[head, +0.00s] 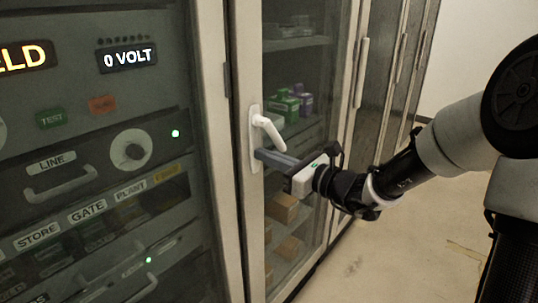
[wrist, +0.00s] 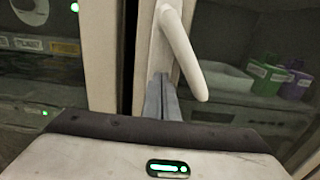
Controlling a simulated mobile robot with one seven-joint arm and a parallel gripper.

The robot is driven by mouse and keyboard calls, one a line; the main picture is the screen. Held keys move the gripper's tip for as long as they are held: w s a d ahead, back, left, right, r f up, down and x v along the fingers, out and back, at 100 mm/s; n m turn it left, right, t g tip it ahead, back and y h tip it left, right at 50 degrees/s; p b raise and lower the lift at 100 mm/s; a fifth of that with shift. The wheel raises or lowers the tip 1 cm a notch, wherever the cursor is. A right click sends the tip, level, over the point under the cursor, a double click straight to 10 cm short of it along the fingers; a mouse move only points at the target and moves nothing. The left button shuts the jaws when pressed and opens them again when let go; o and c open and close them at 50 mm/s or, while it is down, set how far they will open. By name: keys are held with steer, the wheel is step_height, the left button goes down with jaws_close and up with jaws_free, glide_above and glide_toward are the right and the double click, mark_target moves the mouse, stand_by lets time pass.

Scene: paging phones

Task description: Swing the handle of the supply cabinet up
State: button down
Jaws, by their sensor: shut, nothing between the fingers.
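The supply cabinet has a pale frame and a glass door (head: 306,60). Its white handle (head: 269,131) sits on a pale backplate (head: 256,110) on the door frame. The lever slants down and to the right from its pivot, and it shows large in the wrist view (wrist: 186,58). My gripper (head: 259,154) is shut and empty, with its grey fingers (wrist: 162,90) just below the lever and close to the lower backplate. I cannot tell whether the fingertips touch the plate or the lever.
Behind the glass are green and purple boxes (head: 290,104) and brown cartons (head: 284,208) on shelves. A dark equipment rack (head: 90,170) with labels and lit displays stands at left. More cabinet doors (head: 392,80) run back at right. The floor (head: 420,250) at right is clear.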

steer(key=p+v, duration=0.2)
steer(key=v, duration=0.7)
steer(key=shift+s+a+f, duration=0.25)
steer(key=shift+s+f, duration=0.05)
steer(key=shift+s, duration=0.05)
steer(key=shift+p, duration=0.3)
